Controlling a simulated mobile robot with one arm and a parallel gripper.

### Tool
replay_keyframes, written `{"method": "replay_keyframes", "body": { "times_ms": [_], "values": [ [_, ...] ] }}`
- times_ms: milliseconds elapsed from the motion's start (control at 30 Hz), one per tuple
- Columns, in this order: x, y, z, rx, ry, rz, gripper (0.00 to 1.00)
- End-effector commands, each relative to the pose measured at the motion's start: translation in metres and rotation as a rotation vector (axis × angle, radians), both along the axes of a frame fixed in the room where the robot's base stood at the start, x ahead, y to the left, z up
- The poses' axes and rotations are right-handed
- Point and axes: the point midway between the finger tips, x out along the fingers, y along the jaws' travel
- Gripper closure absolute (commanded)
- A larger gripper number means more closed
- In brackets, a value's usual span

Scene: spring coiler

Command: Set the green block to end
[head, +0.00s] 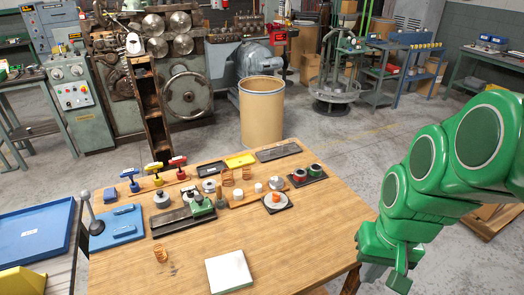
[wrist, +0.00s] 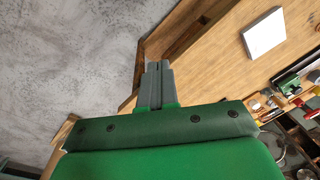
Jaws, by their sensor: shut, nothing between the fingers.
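The green block (head: 202,206) sits on a dark flat rail (head: 170,223) on the wooden table, towards the rail's right end. A green piece that looks like the same block (wrist: 289,86) shows at the right edge of the wrist view. My gripper (head: 398,283) hangs off the table's right side in the head view, well away from the block. In the wrist view its grey fingers (wrist: 158,66) are together and empty, over the table's edge and the floor.
A white square plate (head: 229,271) and a copper spring (head: 160,254) lie on the front of the table (head: 300,240). Blue, yellow and red handled tools (head: 156,172), a round dial (head: 276,201) and small parts crowd the back. A lever (head: 92,214) stands left. The right front is clear.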

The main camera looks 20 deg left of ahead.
Motion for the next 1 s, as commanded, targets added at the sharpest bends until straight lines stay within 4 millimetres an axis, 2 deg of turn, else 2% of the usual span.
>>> {"method": "replay_keyframes", "body": {
  "times_ms": [200,500,700,1000],
  "values": [
    [0.043,0.049,-0.003,0.065,-0.059,0.066,1.0],
    [0.093,0.122,-0.009,0.159,-0.131,0.13,1.0],
    [0.121,0.174,-0.014,0.223,-0.176,0.164,1.0],
    [0.152,0.254,-0.026,0.319,-0.229,0.196,1.0]
  ]
}}
